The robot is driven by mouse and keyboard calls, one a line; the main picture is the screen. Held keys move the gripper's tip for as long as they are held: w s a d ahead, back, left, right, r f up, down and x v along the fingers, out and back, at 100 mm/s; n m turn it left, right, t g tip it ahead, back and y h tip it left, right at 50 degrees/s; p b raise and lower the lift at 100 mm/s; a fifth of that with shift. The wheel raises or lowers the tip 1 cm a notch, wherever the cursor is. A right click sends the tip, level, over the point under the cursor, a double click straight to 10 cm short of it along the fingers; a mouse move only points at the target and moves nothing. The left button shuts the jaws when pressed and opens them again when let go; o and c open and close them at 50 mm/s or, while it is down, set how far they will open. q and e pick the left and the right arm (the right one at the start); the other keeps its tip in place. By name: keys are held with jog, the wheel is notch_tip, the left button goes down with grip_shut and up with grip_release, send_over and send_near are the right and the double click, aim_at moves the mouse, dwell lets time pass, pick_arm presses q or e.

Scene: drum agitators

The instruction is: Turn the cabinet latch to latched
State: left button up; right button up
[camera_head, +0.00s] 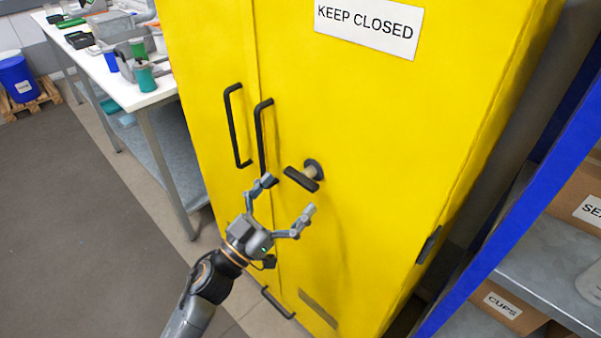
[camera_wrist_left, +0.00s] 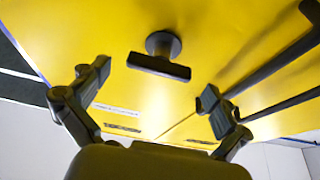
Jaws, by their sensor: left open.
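The yellow cabinet (camera_head: 330,110) stands upright with its doors closed. Its latch (camera_head: 302,179) is a dark T-shaped handle on a round base on the right door. In the head view the latch bar slopes down to the right. My left gripper (camera_head: 290,198) is open and empty just below and in front of the latch, not touching it as far as I can see. In the left wrist view the latch (camera_wrist_left: 159,66) lies ahead, above and between the two spread fingers (camera_wrist_left: 155,88). My right gripper is in neither view.
Two black door handles (camera_head: 236,125) stick out left of the latch. A white workbench (camera_head: 130,92) with containers stands at the left. A blue-framed shelf (camera_head: 515,215) with boxes is close on the right. The grey floor (camera_head: 80,230) at left is clear.

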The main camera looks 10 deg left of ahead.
aim_at(297, 183)
pick_arm(q)
jog(key=shift+x, duration=1.85)
jog(key=c, duration=1.1)
